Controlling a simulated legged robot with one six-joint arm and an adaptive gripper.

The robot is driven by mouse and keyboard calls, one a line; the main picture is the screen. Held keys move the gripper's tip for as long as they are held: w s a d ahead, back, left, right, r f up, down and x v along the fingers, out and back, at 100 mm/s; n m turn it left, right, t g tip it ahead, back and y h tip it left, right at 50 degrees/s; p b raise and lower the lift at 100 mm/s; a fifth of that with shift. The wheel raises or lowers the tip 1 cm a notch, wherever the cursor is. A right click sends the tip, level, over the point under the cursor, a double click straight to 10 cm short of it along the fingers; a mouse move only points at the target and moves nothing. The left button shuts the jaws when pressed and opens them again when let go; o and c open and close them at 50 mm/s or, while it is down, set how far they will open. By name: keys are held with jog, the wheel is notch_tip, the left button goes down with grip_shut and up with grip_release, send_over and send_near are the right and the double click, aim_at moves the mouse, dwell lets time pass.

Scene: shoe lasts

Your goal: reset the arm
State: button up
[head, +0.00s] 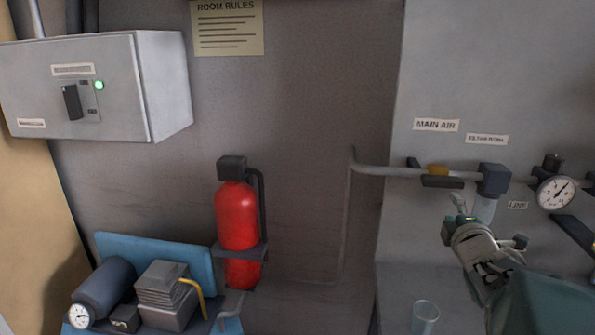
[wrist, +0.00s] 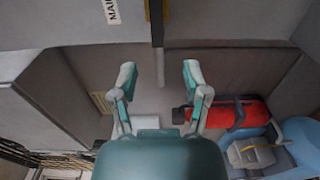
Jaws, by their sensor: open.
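My gripper shows at the lower right of the head view, in front of the grey wall panel and below the air pipe. In the wrist view my gripper (wrist: 158,74) is open, with its two teal-and-grey fingers spread apart. Nothing is between the fingers. Beyond them is grey wall. In the head view my arm hides part of the panel behind it.
A pipe with a yellow-and-black valve (head: 438,171), a blue-grey fitting (head: 493,179) and a gauge (head: 556,192) runs above my gripper. A clear cylinder (head: 424,316) stands below. A red extinguisher (head: 238,215), compressor (head: 106,281) and grey switch box (head: 75,88) are left.

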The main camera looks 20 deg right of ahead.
jog(key=s+a+f+m+g+y, duration=0.1)
jog(key=a+f+m+g+y, duration=0.15)
jog(key=a, duration=0.55)
jog(key=s+a+f+m+g+y, duration=0.15)
jog(key=a+m, duration=0.25)
jog(key=a, duration=0.4)
jog(key=s+a+f+m+g+y, duration=0.2)
jog(key=a+f+m+g, duration=0.15)
jog(key=a, duration=0.45)
jog(key=s+a+f+m+g+y, duration=0.2)
jog(key=s+a+f, duration=0.1)
jog(key=s+a, duration=0.5)
jog(key=shift+a+f+g+y, duration=0.3)
jog(key=shift+a+g+y, duration=0.1)
jog(key=shift+a, duration=0.15)
jog(key=shift+d+m, duration=0.1)
jog(key=shift+m, duration=0.2)
